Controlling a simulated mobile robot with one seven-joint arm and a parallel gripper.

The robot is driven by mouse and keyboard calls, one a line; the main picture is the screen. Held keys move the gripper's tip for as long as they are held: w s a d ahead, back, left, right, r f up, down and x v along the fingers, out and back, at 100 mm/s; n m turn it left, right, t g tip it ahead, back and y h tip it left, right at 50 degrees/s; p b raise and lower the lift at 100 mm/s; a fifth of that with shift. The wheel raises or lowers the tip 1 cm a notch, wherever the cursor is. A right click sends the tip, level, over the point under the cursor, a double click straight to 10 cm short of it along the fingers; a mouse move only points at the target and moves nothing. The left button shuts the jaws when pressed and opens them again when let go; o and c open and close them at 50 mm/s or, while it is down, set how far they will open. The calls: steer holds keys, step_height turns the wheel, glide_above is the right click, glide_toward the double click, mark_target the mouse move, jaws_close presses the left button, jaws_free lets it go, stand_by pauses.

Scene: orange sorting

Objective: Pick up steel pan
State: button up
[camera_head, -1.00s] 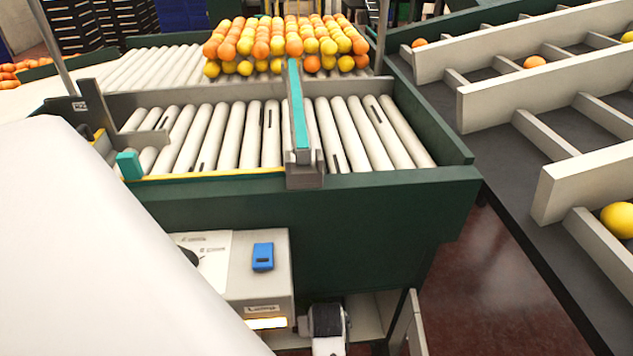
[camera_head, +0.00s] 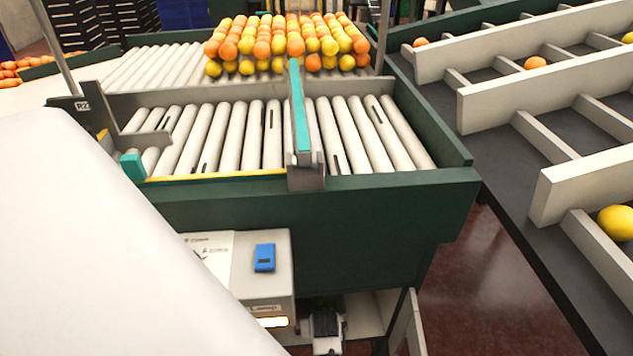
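I see no steel pan in the head view. My gripper is not in view either, so I cannot see whether it holds anything. A large smooth white shape very close to the camera, likely part of my own arm, covers the lower left and hides what is behind it.
A green-framed roller conveyor (camera_head: 330,205) stands ahead, with a teal-edged divider (camera_head: 300,110) across its bare rollers. Oranges and lemons (camera_head: 290,45) are massed behind. A pale box (camera_head: 240,285) carrying a blue device (camera_head: 264,257) is below. Sorting lanes (camera_head: 555,190) run right. Reddish floor (camera_head: 470,290) shows between.

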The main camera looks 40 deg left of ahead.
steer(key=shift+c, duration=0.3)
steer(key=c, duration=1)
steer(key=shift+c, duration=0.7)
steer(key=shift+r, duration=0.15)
